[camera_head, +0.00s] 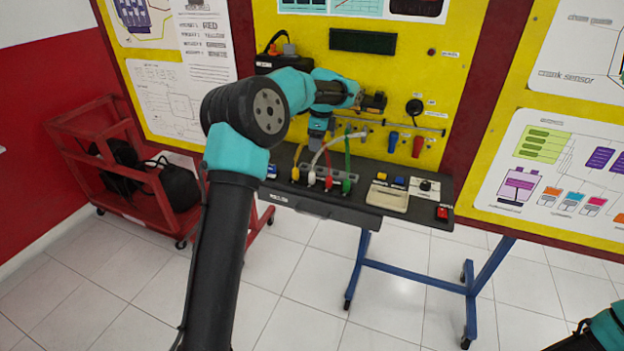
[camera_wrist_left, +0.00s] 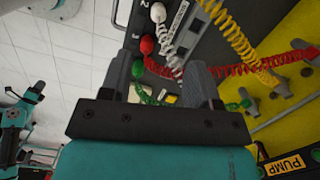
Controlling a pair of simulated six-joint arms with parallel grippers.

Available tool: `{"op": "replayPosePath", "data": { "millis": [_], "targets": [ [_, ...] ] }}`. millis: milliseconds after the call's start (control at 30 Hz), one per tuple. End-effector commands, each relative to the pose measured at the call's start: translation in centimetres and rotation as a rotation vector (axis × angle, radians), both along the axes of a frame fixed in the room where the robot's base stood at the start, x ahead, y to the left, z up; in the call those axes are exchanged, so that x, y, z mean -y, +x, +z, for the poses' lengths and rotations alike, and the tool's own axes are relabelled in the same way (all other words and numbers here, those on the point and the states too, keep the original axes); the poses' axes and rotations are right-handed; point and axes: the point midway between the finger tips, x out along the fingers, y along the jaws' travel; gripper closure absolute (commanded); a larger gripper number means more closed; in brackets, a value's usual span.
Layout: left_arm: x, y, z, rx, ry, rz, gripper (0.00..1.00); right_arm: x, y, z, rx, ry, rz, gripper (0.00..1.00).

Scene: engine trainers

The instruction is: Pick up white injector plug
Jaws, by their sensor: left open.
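The white injector plug (camera_head: 311,179) stands in the row of plugs on the dark bench shelf, between the yellow and red ones. Its white cable (camera_head: 337,140) arcs up to the panel. In the left wrist view the white plug (camera_wrist_left: 158,13) shows near the top, beyond the fingers.
Red (camera_head: 328,183) and green (camera_head: 346,186) plugs with cables stand close beside the white one. Blue (camera_head: 393,141) and red (camera_head: 417,146) injectors hang on the panel rail. A beige switch box (camera_head: 388,198) sits right of the plugs. Free floor lies in front.

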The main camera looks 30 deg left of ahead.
Motion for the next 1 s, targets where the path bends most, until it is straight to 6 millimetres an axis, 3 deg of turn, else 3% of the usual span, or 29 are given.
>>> {"op": "replayPosePath", "data": {
  "millis": [300,500,1000],
  "targets": [
    [-0.7,-0.3,-5.6,-0.003,0.001,0.0,0.44,0.0,0.0,0.0,0.0,0.0,0.0,1.0],
    [-0.9,-0.4,-8.2,-0.001,0.0,0.001,0.44,0.0,0.0,0.0,0.0,0.0,0.0,1.0],
    [-1.0,-0.4,-9.2,-0.001,0.001,0.001,0.44,0.0,0.0,0.0,0.0,0.0,0.0,1.0]
  ]
}}
